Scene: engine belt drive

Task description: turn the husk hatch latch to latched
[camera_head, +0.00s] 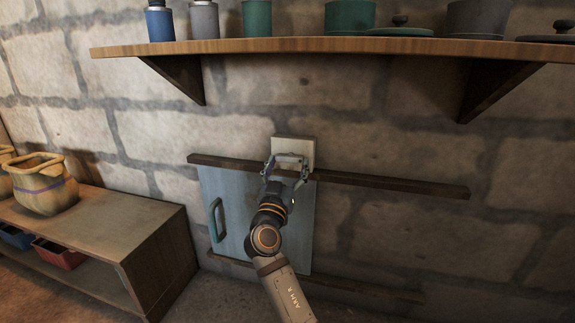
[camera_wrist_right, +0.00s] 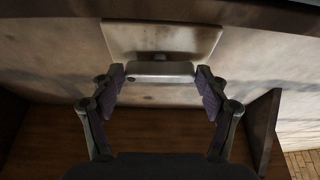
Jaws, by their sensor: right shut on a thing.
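The pale, square latch plate (camera_head: 297,143) is on the stone wall at the upper right corner of the blue-grey hatch (camera_head: 250,205). In the right wrist view, the latch plate (camera_wrist_right: 135,38) has a short light bar, the latch knob (camera_wrist_right: 160,70), standing out in front of it. My right gripper (camera_head: 287,165) reaches up from below and is shut on the latch knob, one finger at each end of it. In the head view the gripper covers most of the knob, so its turn is hard to read. My left gripper is not in view.
Dark wooden rails (camera_head: 400,183) run above and below the hatch, which has a green handle (camera_head: 216,220). A shelf (camera_head: 300,46) with pots and canisters is overhead. A low wooden bench (camera_head: 110,225) with a yellow pot (camera_head: 42,185) stands left. The wall to the right is clear.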

